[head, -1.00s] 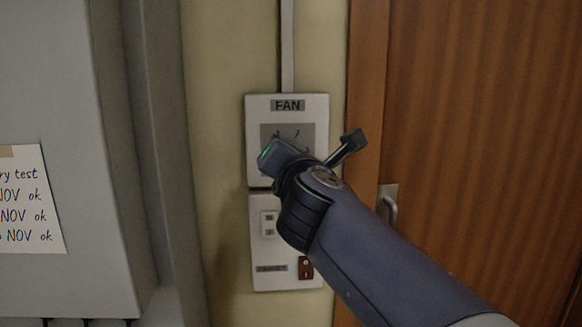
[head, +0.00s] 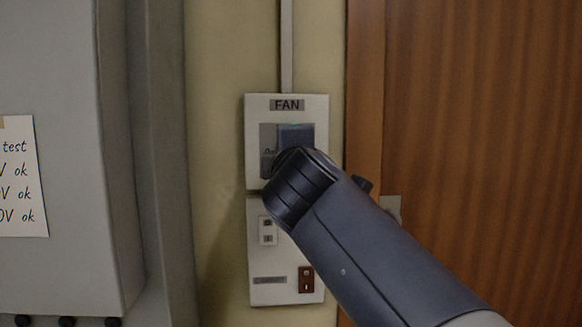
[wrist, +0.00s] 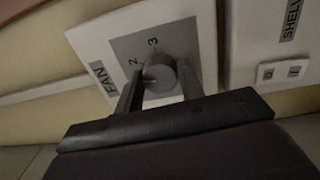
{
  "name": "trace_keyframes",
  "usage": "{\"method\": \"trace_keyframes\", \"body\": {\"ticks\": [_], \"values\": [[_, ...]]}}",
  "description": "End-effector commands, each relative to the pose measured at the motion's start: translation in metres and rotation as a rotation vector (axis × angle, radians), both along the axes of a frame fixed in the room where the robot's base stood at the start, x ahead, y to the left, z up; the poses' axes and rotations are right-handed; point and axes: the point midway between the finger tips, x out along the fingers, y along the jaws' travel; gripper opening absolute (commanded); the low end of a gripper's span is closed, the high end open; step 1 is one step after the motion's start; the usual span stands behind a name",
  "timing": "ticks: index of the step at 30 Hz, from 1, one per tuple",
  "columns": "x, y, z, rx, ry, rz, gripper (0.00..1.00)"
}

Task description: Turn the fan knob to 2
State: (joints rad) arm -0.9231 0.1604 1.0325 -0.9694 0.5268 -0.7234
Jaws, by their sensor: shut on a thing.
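The fan plate (head: 252,125) is a white wall panel labelled FAN, with a grey dial face (head: 267,138). In the head view my gripper (head: 296,137) covers most of the dial and hides the knob. In the wrist view the round grey knob (wrist: 162,70) sits between the two fingers of my gripper (wrist: 160,84), which is shut on it. The printed 2 and 3 show on the dial face (wrist: 124,46) beside the knob; other marks are hidden. I cannot tell clearly which number the knob's pointer faces.
Below is a second white plate (head: 262,293) with a small white switch (head: 267,231) and a brown rocker switch (head: 306,279). A wooden door (head: 480,120) with a handle plate is at the right. A grey cabinet (head: 60,70) with a note (head: 20,180) stands at the left.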

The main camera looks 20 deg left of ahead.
Motion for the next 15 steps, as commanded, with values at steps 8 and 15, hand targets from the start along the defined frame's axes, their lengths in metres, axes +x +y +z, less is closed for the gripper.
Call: {"method": "trace_keyframes", "body": {"ticks": [8, 15], "values": [[0.0, 0.0007, -0.0036, 0.179, 0.101, 0.0, 0.14], [0.0003, 0.0009, -0.0032, 0.271, 0.152, -0.001, 0.14]]}}
